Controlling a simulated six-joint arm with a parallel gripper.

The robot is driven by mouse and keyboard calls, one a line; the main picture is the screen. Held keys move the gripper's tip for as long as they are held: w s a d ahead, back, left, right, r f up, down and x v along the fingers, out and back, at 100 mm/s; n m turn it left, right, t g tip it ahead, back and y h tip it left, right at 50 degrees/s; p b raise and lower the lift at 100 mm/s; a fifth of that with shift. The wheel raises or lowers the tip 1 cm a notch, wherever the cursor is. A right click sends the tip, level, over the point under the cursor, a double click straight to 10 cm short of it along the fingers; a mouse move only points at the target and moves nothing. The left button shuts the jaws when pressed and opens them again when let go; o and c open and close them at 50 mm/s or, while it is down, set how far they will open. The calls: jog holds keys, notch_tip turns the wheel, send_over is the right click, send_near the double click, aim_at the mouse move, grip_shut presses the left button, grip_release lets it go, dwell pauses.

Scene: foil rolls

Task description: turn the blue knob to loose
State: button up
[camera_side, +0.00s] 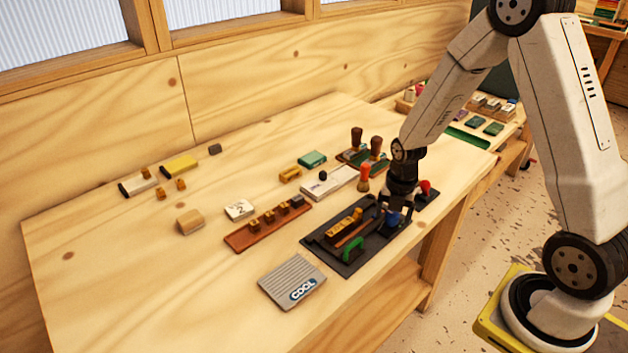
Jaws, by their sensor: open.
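The blue knob (393,218) sits at the right part of a dark board (324,257) on the wooden table. My gripper (394,207) points down right over the blue knob, with its fingers around or just above it; I cannot tell whether they touch it. The gripper is open. The upper part of the knob and any marking for loose are hidden or too small to read.
The dark board also carries a green handle (353,249) and a yellow-brown block (344,224). A red knob (425,187) stands close behind my gripper, and an orange-topped stamp (364,178) to its left. A grey ribbed plate (290,278) lies in front. The table's left front is clear.

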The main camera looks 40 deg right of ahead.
aim_at(394, 214)
jog(key=shift+r, duration=0.15)
jog(key=shift+s+r, duration=0.1)
jog(key=shift+r, duration=3.65)
jog(key=s+a+r+m+t, duration=0.1)
jog(key=s+a+m, duration=0.2)
jog(key=m, duration=0.8)
jog(key=s+a+r+m+t, duration=0.1)
jog(key=s+a+m, duration=0.2)
jog(key=a+m, duration=0.4)
jog(key=m, duration=0.5)
jog(key=shift+s+a+m, duration=0.2)
jog(key=shift+a+m, duration=0.1)
jog(key=shift+a, duration=0.1)
